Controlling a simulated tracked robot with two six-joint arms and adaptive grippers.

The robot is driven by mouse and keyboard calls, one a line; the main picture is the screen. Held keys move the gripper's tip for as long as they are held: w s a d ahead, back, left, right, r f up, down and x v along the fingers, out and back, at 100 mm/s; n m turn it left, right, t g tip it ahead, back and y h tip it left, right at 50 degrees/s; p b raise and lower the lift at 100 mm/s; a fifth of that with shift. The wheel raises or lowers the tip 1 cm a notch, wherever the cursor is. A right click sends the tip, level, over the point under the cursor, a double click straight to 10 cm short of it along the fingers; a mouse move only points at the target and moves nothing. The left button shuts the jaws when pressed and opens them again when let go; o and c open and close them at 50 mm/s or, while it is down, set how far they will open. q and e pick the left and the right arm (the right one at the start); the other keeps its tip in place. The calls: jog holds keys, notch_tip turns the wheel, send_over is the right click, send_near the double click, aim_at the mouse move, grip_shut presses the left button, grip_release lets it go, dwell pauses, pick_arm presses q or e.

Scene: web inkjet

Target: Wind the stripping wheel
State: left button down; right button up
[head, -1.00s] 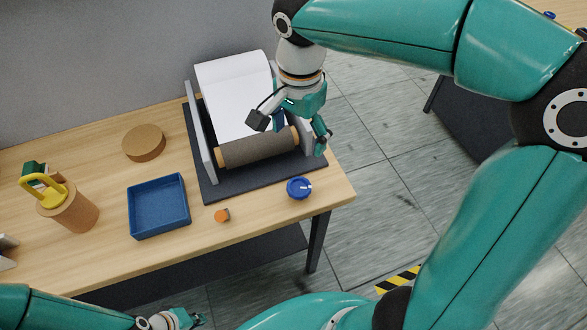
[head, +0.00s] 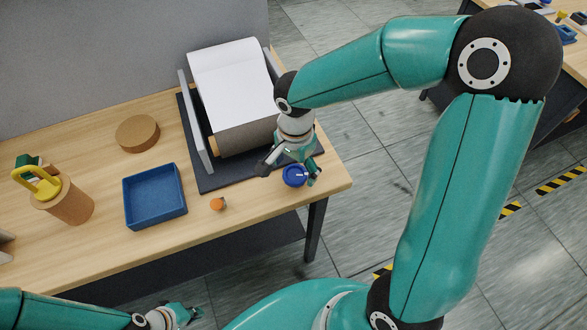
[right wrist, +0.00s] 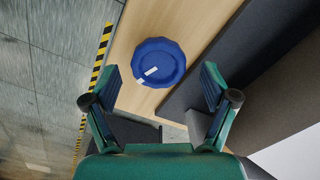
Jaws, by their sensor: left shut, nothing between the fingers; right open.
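The blue wheel (head: 294,175), a round knob with a white mark, sits on the table near the front right corner, in front of the roller machine. In the right wrist view the blue wheel (right wrist: 158,62) lies ahead, between and beyond the fingertips. My right gripper (head: 289,172) is open around or just above the wheel; I cannot tell if it touches. Its two fingers also show in the right wrist view (right wrist: 162,87). My left gripper (head: 190,314) is shut and empty, low at the front, away from the table top.
The machine has a dark roller (head: 243,138), white paper (head: 230,78) and a dark base plate (head: 212,182). An orange knob (head: 218,204), a blue tray (head: 155,222), a cork disc (head: 138,133) and a brown cylinder with a yellow handle (head: 70,202) stand to the left.

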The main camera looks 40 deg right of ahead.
jog(key=shift+f, duration=0.45)
jog(key=shift+c, duration=0.2)
jog(key=c, duration=1.1)
jog(key=shift+n, duration=0.3)
